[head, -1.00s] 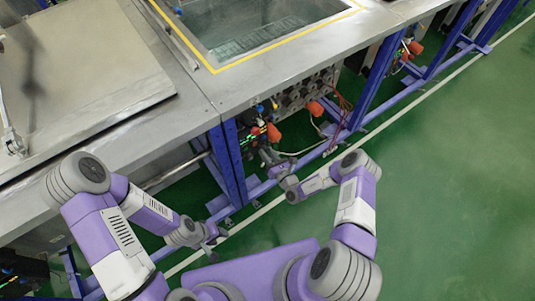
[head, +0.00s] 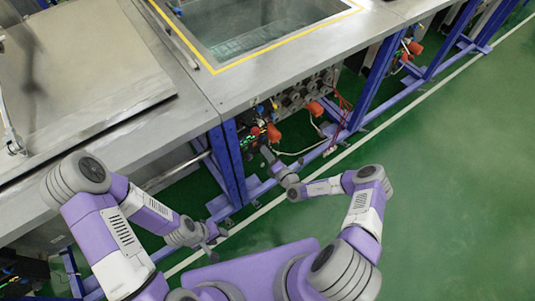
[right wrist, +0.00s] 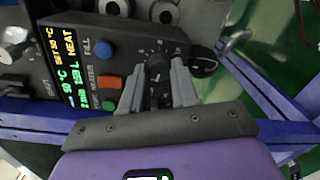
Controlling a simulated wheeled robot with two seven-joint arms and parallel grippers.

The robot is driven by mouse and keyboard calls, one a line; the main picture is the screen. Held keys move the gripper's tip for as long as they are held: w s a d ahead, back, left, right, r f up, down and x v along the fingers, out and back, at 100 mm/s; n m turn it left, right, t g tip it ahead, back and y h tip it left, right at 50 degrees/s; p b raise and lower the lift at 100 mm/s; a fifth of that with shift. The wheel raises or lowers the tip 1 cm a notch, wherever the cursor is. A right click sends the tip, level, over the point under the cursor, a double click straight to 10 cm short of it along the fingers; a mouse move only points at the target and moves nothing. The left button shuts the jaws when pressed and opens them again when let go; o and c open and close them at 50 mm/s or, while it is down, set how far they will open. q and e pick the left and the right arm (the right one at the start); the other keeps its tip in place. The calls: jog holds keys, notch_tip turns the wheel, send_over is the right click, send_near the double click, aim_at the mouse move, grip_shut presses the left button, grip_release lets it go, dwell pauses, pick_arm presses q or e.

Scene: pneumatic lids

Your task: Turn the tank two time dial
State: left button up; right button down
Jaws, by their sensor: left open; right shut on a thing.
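In the right wrist view a black dial (right wrist: 158,66) with scale marks around it sits on a dark control panel (right wrist: 130,40). My right gripper (right wrist: 158,78) is shut on this dial, one finger on each side. No label that I can read names it as the time dial. A second black knob (right wrist: 204,62) is just right of the fingers, apart from them. In the head view my right gripper (head: 266,152) reaches under the tank bench to the panel, and the dial is too small to make out there. My left gripper (head: 212,243) is open and empty, away from the bench.
Left of the dial are a lit display (right wrist: 66,62), a blue button (right wrist: 103,48), an orange switch (right wrist: 109,82) and a green button (right wrist: 108,105). A blue leg (head: 228,165) stands beside my right arm. The glass-topped tank (head: 262,35) is above. Green floor (head: 450,200) is free at right.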

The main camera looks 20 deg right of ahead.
jog(key=m, duration=0.4)
jog(key=shift+y, duration=0.3)
jog(key=shift+m, duration=0.3)
jog(key=c, duration=0.9)
grip_release()
jog(key=shift+o, duration=0.2)
jog(key=p+v, duration=0.1)
jog(key=v, duration=0.6)
jog(key=shift+s+r, duration=0.15)
jog(key=shift+s, duration=0.15)
